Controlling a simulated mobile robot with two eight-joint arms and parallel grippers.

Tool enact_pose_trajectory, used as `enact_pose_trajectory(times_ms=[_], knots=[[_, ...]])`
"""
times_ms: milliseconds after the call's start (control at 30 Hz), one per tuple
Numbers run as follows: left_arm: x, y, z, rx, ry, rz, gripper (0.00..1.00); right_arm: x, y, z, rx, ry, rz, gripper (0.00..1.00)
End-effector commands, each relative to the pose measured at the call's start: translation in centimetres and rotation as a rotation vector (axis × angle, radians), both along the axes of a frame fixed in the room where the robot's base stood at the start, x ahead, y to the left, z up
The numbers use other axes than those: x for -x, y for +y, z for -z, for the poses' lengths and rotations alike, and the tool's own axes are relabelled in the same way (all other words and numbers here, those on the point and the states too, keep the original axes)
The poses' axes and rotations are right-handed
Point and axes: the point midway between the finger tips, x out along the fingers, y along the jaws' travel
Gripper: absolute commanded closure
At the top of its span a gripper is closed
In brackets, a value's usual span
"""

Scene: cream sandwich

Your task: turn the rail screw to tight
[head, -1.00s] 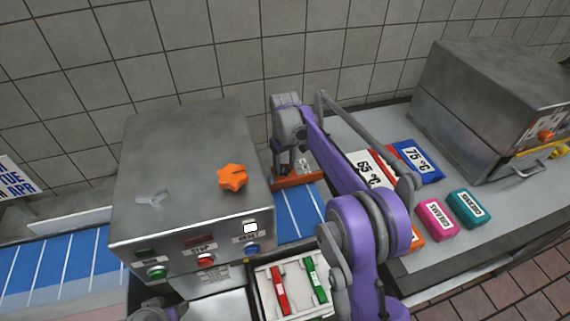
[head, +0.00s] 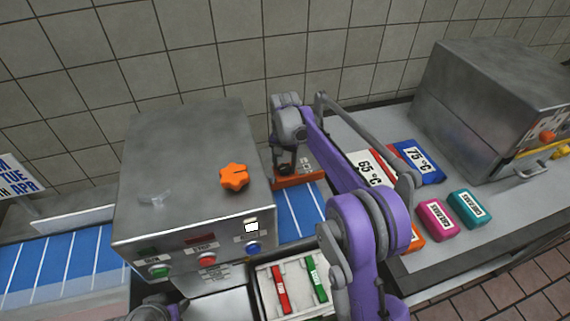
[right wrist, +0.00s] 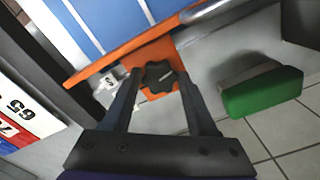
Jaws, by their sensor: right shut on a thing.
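The rail screw (right wrist: 160,78) is a dark lobed knob with a pale mark, on an orange bracket (right wrist: 152,53) beside the blue, white-lined belt. My right gripper (right wrist: 161,84) has a finger on each side of the knob and is shut on it. In the head view the gripper (head: 286,168) points down at the orange rail (head: 300,179) just right of the steel machine box. The screw itself is hidden there by my gripper and arm.
The steel box (head: 190,165) with an orange knob (head: 234,177) and buttons stands close left of my right gripper. Temperature cards (head: 371,169) and coloured blocks (head: 437,217) lie on the right counter. A green block (right wrist: 262,92) shows in the wrist view.

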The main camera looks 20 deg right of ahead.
Motion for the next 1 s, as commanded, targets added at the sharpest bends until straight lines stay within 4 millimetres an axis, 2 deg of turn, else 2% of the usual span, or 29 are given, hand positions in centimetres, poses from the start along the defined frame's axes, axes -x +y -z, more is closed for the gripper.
enact_pose_trajectory(times_ms=[400,967,1000], knots=[[-0.03,0.00,-0.10,0.000,-0.001,0.000,0.50,-0.06,0.07,-0.02,0.000,0.000,0.195,0.97],[-0.04,0.00,-0.11,0.000,-0.001,0.000,0.50,-0.08,0.08,-0.01,0.000,0.000,0.225,0.97],[-0.04,0.00,-0.11,0.000,-0.001,0.000,0.50,-0.08,0.08,-0.01,0.000,0.000,0.225,0.38]])
